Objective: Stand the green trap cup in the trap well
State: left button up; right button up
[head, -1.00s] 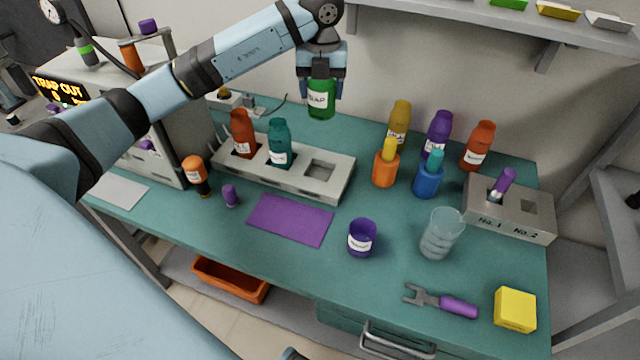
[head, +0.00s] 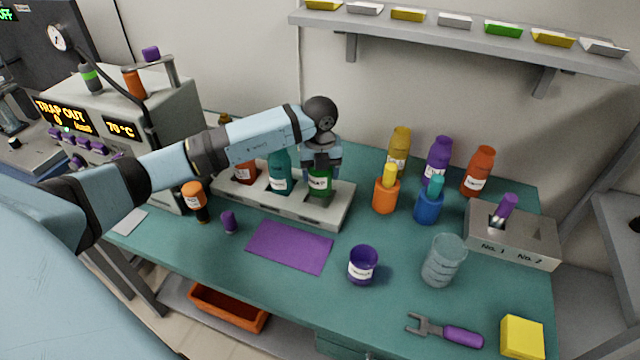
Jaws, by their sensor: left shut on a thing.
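The green trap cup (head: 320,186) with a white label is upright at the right-hand square well of the grey rack (head: 341,206). My left gripper (head: 321,169) is shut on its upper part from above. The cup covers most of that well, and I cannot tell whether its base is inside the opening or just above it. A red-brown bottle (head: 245,173) and a teal bottle (head: 280,172) stand in the rack's other wells, left of the cup. My right gripper is not in view.
A purple mat (head: 290,247) lies in front of the rack. An orange container (head: 385,195) and a blue one (head: 428,205) stand to its right. My left forearm passes over the instrument (head: 160,110) side. The shelf (head: 460,35) hangs above.

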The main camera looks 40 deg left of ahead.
aim_at(320, 184)
pick_arm(q)
jog(key=shift+f, duration=2.05)
jog(key=shift+f, duration=0.2)
jog(key=o, duration=0.9)
jog(key=shift+o, duration=0.2)
jog(key=shift+r, duration=0.1)
notch_tip(320, 184, up, 12)
jog(key=shift+r, duration=0.1)
